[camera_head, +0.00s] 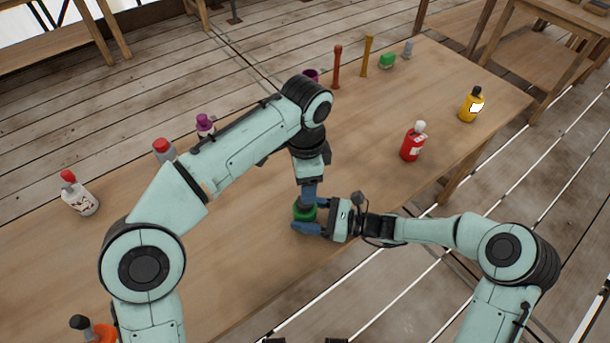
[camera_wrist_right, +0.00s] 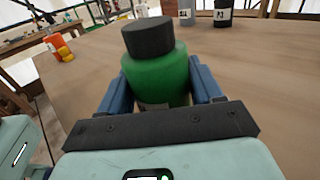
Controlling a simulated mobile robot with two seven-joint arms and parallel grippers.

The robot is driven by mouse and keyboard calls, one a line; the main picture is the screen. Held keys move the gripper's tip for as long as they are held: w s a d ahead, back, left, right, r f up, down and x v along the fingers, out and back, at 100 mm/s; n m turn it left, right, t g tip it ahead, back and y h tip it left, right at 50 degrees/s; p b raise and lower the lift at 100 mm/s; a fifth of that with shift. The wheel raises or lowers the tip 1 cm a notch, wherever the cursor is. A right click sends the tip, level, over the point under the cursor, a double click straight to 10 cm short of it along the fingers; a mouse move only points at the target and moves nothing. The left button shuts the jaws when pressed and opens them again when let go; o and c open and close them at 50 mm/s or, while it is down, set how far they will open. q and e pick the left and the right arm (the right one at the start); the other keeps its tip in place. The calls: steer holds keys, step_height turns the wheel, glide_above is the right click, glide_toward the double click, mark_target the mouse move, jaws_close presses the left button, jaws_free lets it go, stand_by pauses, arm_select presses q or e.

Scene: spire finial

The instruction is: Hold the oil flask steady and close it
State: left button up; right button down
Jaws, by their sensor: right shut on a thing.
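The oil flask is a green bottle (camera_wrist_right: 155,77) with a black cap (camera_wrist_right: 148,37) on its top; I cannot tell how tight the cap is. In the head view, the flask (camera_head: 303,211) is mostly covered by my grippers near the table's front edge. My right gripper (camera_head: 305,228) comes from the right and is shut on the flask, with one blue finger (camera_wrist_right: 117,92) on each side of its body. My left gripper (camera_head: 309,190) points down from above over the flask in the head view. It does not show around the cap in the wrist view, and its finger opening is unclear.
On the wooden table (camera_head: 250,270), a red bottle (camera_head: 412,146) and a yellow bottle (camera_head: 470,106) stand to the right. A white bottle (camera_head: 80,198) and an orange bottle (camera_head: 101,332) are at the left. Rods, a green block (camera_head: 387,61) and small items line the far edge.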

mark_target(305, 214)
arm_select(q)
steer(key=n, duration=0.4)
steer(key=shift+r, duration=0.2)
steer(key=n, duration=0.5)
steer(key=shift+r+n, duration=0.25)
steer(key=shift+n, duration=0.15)
steer(key=shift+f, duration=4)
steer(key=c, duration=1.1)
steer(key=o, duration=1.3)
steer(key=shift+c, duration=0.2)
